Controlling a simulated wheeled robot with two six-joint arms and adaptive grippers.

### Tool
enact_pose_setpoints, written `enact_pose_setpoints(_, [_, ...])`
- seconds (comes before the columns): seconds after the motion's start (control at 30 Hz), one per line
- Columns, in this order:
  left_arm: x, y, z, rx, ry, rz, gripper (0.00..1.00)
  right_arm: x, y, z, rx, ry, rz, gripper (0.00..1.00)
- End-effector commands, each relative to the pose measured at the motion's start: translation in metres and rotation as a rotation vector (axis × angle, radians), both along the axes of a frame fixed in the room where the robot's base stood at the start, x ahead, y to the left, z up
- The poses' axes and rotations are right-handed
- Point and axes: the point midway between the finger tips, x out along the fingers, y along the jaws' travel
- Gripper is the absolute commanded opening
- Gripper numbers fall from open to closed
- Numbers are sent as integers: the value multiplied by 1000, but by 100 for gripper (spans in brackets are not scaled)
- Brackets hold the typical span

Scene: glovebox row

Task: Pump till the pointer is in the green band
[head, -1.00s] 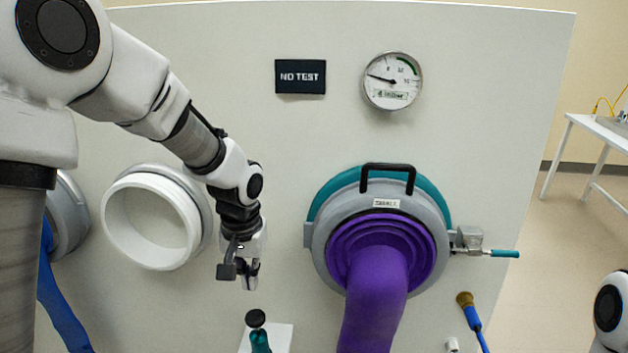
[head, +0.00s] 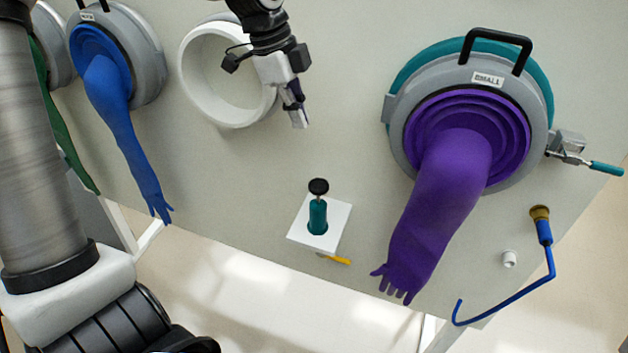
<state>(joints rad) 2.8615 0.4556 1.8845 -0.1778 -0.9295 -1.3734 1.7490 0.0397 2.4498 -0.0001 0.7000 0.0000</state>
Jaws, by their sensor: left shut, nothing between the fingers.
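The pump is a teal cylinder (head: 318,216) with a round black knob (head: 318,187) on a short rod. It stands upright on a white bracket (head: 335,232) on the pale panel. My left gripper (head: 299,118) is shut and empty, pointing down, up the panel from the knob and apart from it. The dial with its pointer and green band is outside the view now. My right gripper is not in view.
A purple glove (head: 445,215) hangs from a grey port ring marked SMALL (head: 400,140), right of the pump. A white open port ring (head: 190,75) is behind my left gripper. A blue glove (head: 120,120) hangs at left. A brush with a blue handle (head: 545,233) is at lower right.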

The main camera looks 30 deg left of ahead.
Motion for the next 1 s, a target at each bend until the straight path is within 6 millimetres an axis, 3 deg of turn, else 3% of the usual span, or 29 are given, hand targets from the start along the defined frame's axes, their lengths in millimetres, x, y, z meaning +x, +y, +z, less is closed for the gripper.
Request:
enact_pose_setpoints(0.27, [0, -1, 1, 4, 1, 0, 0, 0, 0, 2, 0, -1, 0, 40])
enact_pose_setpoints(0.43, [1, -5, -11, 4, 4, 0, 0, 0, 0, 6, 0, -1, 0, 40])
enact_pose_setpoints(0.87, [5, -30, -97, 5, 8, 0, 0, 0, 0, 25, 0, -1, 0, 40])
enact_pose_setpoints(1.0, [5, -29, -119, 4, 5, 1, 0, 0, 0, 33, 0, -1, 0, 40])
